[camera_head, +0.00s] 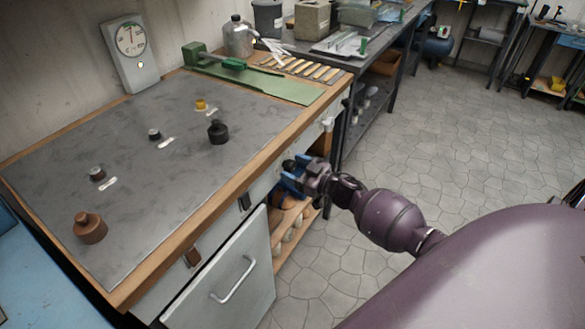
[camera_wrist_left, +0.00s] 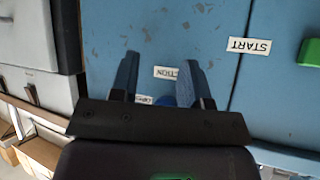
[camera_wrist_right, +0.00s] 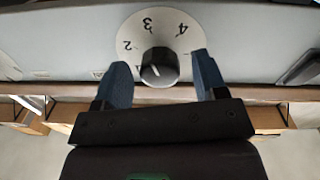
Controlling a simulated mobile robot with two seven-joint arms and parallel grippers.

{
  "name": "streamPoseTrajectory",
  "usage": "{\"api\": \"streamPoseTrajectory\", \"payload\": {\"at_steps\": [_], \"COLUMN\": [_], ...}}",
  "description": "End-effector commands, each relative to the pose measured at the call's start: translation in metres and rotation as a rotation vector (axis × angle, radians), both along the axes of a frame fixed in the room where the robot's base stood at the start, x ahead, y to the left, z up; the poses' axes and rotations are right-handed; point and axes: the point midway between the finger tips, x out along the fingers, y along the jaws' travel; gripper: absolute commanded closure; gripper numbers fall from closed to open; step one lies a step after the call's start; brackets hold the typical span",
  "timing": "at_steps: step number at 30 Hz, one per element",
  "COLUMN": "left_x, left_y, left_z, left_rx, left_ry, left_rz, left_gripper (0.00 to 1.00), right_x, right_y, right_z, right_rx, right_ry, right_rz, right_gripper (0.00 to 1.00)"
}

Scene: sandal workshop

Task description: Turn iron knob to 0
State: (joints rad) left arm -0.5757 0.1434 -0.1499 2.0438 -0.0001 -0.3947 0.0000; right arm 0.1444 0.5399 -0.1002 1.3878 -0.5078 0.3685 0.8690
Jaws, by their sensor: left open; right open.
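The knob (camera_wrist_right: 159,67) is dark with a light mark on its face and sits on a round white dial (camera_wrist_right: 150,25) on the bench's grey front. The numbers 2, 3 and 4 show; no 0 is visible, and I cannot tell which number the mark points to. My right gripper (camera_wrist_right: 160,62) is open, its blue fingers on either side of the knob with gaps at both sides. In the head view the right gripper (camera_head: 294,177) is at the bench's front edge. My left gripper (camera_wrist_left: 161,62) is open and empty before a blue panel (camera_wrist_left: 130,20).
The bench top (camera_head: 150,200) holds a brown weight (camera_head: 89,227), a black weight (camera_head: 218,132) and smaller pieces. A grey door (camera_head: 225,280) with a handle is below. The blue panel carries a START label (camera_wrist_left: 249,46) and a green button (camera_wrist_left: 309,52). Tiled floor lies to the right.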

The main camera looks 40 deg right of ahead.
Motion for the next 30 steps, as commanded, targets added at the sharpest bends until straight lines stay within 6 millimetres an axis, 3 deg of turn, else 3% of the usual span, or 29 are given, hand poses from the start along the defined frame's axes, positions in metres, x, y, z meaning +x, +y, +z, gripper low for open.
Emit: {"api": "streamPoseTrajectory", "payload": {"at_steps": [12,21,30], "left_x": [0.001,0.0009,0.0008], "left_y": [-0.0005,0.0003,0.0008], "left_z": [0.0004,0.0006,0.0], "left_rx": [-0.001,0.002,0.003], "left_ry": [-0.002,-0.002,-0.001], "left_rz": [0.0,-0.003,-0.004], "left_gripper": [0.57,0.57,0.57], "right_x": [0.006,0.0058,0.0056], "right_y": [0.0026,0.0025,0.0024], "right_z": [0.0002,0.0001,-0.0001], "right_rx": [0.001,0.001,-0.029], "right_ry": [0.0,0.0,-0.012], "right_rz": [0.0,0.0,0.0], "right_gripper": [0.36,0.82,0.84]}}
